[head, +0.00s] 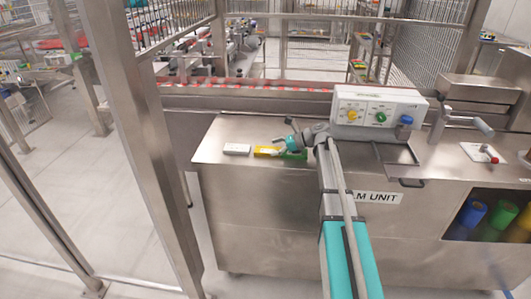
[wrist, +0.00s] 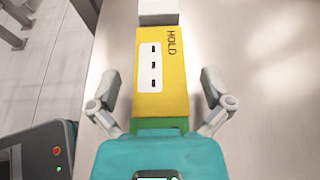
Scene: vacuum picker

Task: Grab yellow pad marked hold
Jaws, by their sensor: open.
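The yellow pad (wrist: 178,100) marked HOLD lies flat on the steel worktop and fills the middle of the wrist view. It has a white label with dark marks. In the head view the yellow pad (head: 265,151) lies between a white block and a green one. My gripper (wrist: 158,84) is open, with one finger on each side of the pad and a visible gap at both sides. In the head view my gripper (head: 279,145) is just above the pad and partly covers the green block. Whether the fingers are at pad height is unclear.
The white block (head: 237,149) lies left of the pad, and the green block (head: 294,155) right of it. A control box (head: 378,108) with coloured knobs stands behind, to the right. The steel worktop (head: 222,133) is clear around the left end. A metal post (head: 150,120) stands left.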

